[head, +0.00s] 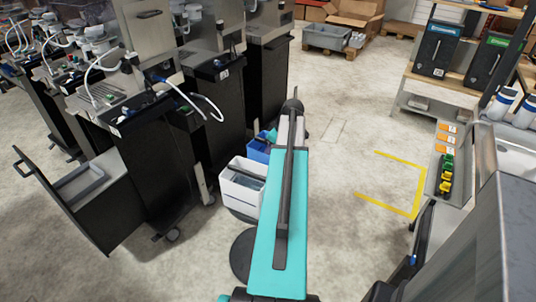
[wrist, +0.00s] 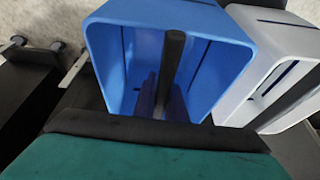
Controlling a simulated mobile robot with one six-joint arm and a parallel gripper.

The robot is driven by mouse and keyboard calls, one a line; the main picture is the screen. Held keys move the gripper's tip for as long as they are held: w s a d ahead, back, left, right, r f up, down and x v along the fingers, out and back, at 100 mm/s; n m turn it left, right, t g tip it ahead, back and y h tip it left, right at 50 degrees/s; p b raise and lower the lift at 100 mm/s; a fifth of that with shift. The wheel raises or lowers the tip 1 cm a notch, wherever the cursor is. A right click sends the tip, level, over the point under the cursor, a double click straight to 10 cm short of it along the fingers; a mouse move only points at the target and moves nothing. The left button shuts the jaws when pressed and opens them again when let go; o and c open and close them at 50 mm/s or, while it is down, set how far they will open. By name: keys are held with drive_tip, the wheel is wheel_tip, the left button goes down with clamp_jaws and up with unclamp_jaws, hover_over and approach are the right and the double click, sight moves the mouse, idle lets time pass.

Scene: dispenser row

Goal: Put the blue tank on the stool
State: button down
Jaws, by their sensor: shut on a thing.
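The blue tank (head: 259,148) shows in the head view just left of my teal arm, partly hidden by it. In the wrist view the open-topped blue tank (wrist: 115,65) fills the middle, with a dark bar standing inside it. My gripper (wrist: 165,110) is shut on the blue tank at its near side; the exact grip point is hard to see. In the head view my gripper is hidden behind my arm. A dark round disc (head: 242,258), perhaps the stool's seat, shows left of my arm, partly covered by it.
A white tank (head: 241,187) stands beside the blue one; it also shows at right in the wrist view (wrist: 243,105). Black dispenser cabinets (head: 213,110) line the left, one with an open door (head: 62,200). Shelving (head: 465,85) stands right. Floor between, with yellow tape (head: 390,206), is clear.

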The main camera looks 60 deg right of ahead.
drive_tip(key=shift+f, duration=0.65)
drive_tip(key=c, duration=1.8)
unclamp_jaws()
drive_tip(key=shift+r, duration=0.25)
drive_tip(key=shift+b+v, duration=0.35)
drive_tip(key=shift+v, duration=5.55)
drive_tip(key=shift+s, duration=0.15)
